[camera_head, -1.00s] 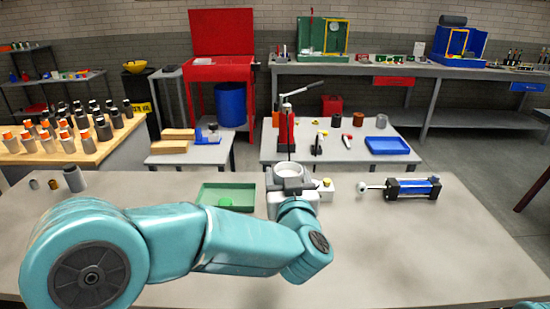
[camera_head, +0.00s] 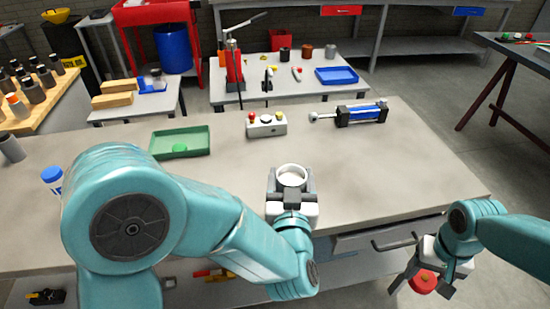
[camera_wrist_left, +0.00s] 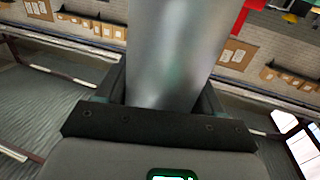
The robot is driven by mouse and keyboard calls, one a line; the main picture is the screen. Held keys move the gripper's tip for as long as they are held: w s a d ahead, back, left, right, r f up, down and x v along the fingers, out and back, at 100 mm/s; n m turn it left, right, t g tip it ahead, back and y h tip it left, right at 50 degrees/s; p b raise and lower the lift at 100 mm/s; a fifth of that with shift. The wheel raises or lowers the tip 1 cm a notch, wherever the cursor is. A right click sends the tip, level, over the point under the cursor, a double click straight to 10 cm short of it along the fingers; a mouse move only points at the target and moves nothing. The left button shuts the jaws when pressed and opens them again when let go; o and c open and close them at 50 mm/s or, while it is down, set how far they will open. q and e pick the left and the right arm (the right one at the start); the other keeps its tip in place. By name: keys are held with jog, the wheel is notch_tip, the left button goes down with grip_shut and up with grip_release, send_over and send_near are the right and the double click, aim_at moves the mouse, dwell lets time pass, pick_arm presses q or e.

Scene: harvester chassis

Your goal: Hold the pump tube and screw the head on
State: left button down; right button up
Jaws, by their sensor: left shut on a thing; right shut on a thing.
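The pump tube is a pale, ring-topped cylinder (camera_head: 291,176) near the middle of the head view, seen from above with its open end up. My left gripper (camera_head: 292,190) is shut around it, above the near part of the bench. In the left wrist view the tube (camera_wrist_left: 170,50) is a smooth grey metal cylinder between the two fingers. My right gripper (camera_head: 432,272) is at the lower right, past the bench's near edge, shut on a round red part (camera_head: 423,281), probably the head. The right gripper is apart from the tube. The red part's underside is hidden.
The grey bench (camera_head: 390,170) is clear right of the tube. Behind stand a button box (camera_head: 267,125), a blue and black cylinder (camera_head: 362,113) and a green tray (camera_head: 180,143). A blue-capped bottle (camera_head: 52,176) is at left. A drawer (camera_head: 390,237) is at the near edge.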

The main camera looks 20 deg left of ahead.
pick_arm(q)
jog(key=s+d+f+m+h, duration=0.2)
jog(key=d+f, duration=0.4)
jog(key=d, duration=0.3)
jog(key=shift+s+t+h, duration=0.4)
jog(key=shift+s+h, duration=0.2)
jog(key=shift+f, duration=0.2)
pick_arm(e)
jog(key=w+a+r+n, duration=0.3)
jog(key=w+a+r, duration=0.1)
jog(key=a+r, duration=0.8)
jog(key=s+a+r+n, duration=0.3)
jog(key=s+a+r, duration=0.2)
jog(key=a+r, duration=0.5)
jog(key=shift+s+a+r, duration=0.15)
jog(key=shift+s+a, duration=0.05)
jog(key=shift+a, duration=0.6)
pick_arm(q)
jog(key=shift+r, duration=0.1)
pick_arm(e)
jog(key=shift+f, duration=2.05)
jog(key=shift+f, duration=0.1)
